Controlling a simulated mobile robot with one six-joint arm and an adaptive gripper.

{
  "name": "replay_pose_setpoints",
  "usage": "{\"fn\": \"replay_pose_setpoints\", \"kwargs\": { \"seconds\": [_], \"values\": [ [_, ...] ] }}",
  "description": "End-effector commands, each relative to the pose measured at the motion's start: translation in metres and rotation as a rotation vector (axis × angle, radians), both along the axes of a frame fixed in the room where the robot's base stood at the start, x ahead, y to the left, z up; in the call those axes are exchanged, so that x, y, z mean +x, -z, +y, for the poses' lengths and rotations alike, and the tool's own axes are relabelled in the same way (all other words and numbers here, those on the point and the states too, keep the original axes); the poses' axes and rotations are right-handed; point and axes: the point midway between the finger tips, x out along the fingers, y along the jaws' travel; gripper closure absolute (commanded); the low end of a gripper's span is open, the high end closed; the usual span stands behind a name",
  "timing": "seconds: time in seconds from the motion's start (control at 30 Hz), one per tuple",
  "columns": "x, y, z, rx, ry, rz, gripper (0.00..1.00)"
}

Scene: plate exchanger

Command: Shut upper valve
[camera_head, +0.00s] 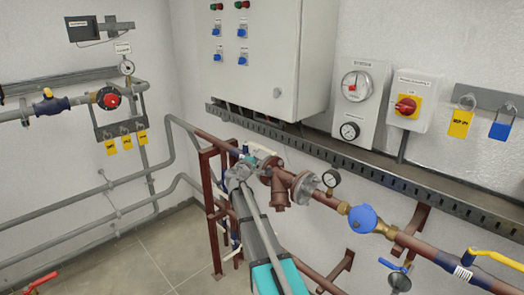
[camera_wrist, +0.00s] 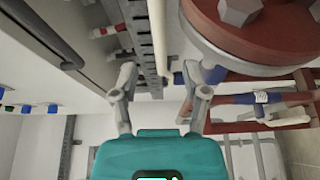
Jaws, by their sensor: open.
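My gripper (camera_head: 243,170) is at the brown pipework in the middle of the head view, close to a flanged brown fitting (camera_head: 279,188). In the wrist view my gripper (camera_wrist: 168,78) has its two fingers apart, with nothing clearly held between them. A large red-brown flange with bolts (camera_wrist: 250,30) fills the top right of that view. A small blue part (camera_wrist: 214,74) shows beside the right finger; I cannot tell whether they touch. No valve is clearly marked as the upper one, and my gripper and arm hide part of the pipework there.
A brown pipe carries a gauge (camera_head: 331,179), a round blue part (camera_head: 362,218) and a yellow lever (camera_head: 497,259). A blue lever (camera_head: 393,265) sits lower. A grey cabinet (camera_head: 262,60) and slotted rail (camera_head: 365,168) are above. A red lever (camera_head: 41,283) is at lower left. Floor (camera_head: 165,250) is clear.

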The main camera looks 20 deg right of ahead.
Motion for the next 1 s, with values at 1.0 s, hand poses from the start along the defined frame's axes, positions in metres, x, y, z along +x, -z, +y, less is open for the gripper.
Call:
{"fn": "replay_pose_setpoints", "kwargs": {
  "seconds": [1.0],
  "values": [
    [0.050, 0.000, -0.054, 0.000, -0.001, 0.000, 0.47]
  ]
}}
